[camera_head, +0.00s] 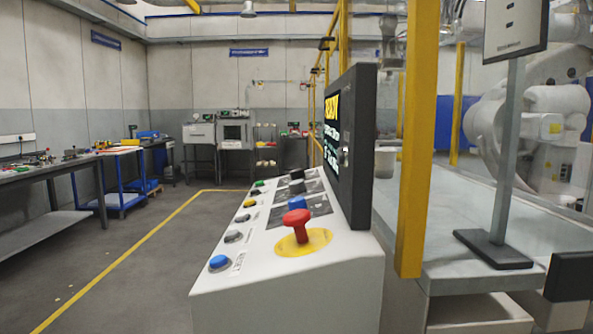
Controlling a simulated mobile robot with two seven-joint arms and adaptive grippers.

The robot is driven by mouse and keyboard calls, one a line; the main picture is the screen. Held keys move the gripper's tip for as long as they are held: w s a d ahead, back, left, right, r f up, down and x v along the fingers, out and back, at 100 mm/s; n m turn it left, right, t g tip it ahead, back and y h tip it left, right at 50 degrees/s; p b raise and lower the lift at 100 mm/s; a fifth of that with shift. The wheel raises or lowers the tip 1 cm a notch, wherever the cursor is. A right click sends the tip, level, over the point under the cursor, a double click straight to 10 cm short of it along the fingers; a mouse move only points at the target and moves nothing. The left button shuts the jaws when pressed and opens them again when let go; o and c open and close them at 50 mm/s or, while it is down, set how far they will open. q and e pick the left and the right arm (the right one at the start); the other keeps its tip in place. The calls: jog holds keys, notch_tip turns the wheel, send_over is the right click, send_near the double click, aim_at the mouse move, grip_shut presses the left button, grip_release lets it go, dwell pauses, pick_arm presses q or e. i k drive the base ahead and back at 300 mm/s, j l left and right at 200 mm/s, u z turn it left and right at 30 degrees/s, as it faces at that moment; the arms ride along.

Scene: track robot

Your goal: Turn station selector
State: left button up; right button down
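A white sloped control console (290,285) stands in the middle of the view. On its panel, a blue knob (297,203) and a black knob (297,175) sit on dark label plates. Their labels are too small to read, so I cannot tell which one is the station selector or where it points. A red mushroom button (295,226) on a yellow disc (304,243) stands in front of the blue knob and hides part of its plate. Neither of my grippers is in view.
A dark screen (350,140) rises from the console's right side. Several push buttons, including a blue one (219,263), line its left edge. A yellow post (417,140) and a grey table (470,265) are at right. The floor (130,270) at left is clear.

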aim_at(299, 173)
jog(key=i+j+z, duration=0.1)
jog(key=z, duration=0.35)
jog(key=j+z, duration=0.15)
jog(key=z, duration=0.3)
jog(key=i+j+z, duration=0.15)
jog(key=j+z, duration=0.15)
jog(key=j, duration=0.25)
jog(key=j+z, duration=0.3)
jog(key=j, duration=0.2)
jog(key=i+j+z, duration=0.2)
jog(key=j, duration=0.95)
jog(key=k, duration=0.1)
